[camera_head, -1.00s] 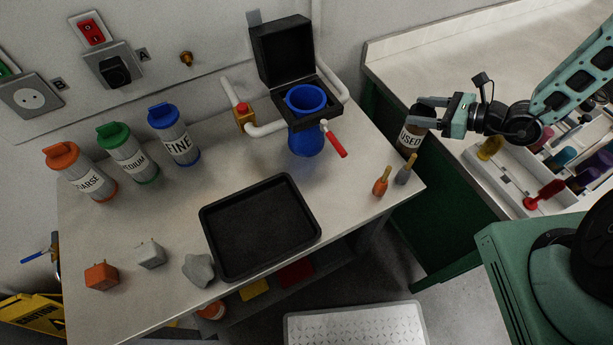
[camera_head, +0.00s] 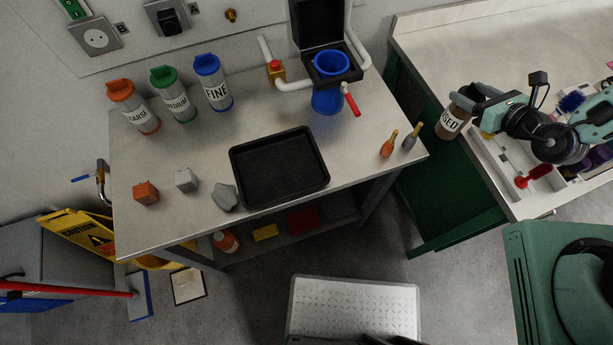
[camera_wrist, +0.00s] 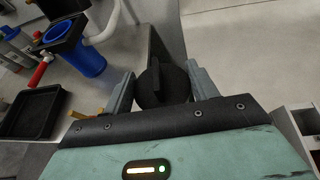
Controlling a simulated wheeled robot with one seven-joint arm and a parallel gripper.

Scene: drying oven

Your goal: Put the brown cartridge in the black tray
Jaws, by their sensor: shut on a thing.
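The brown cartridge (camera_head: 452,121), with a white label ending in "SED", is held by my gripper (camera_head: 464,100) near the right-hand counter's left edge. In the wrist view its dark round top (camera_wrist: 162,85) sits between the two fingers of my gripper (camera_wrist: 163,80). The fingers are shut on it. The black tray (camera_head: 279,170) lies empty on the left workbench, well to the left of my gripper. It also shows at the left of the wrist view (camera_wrist: 32,113).
A blue housing (camera_head: 328,98) with a red-handled valve stands behind the tray. Three labelled bottles (camera_head: 175,98) line the back left. A gap separates bench and right counter (camera_head: 480,50).

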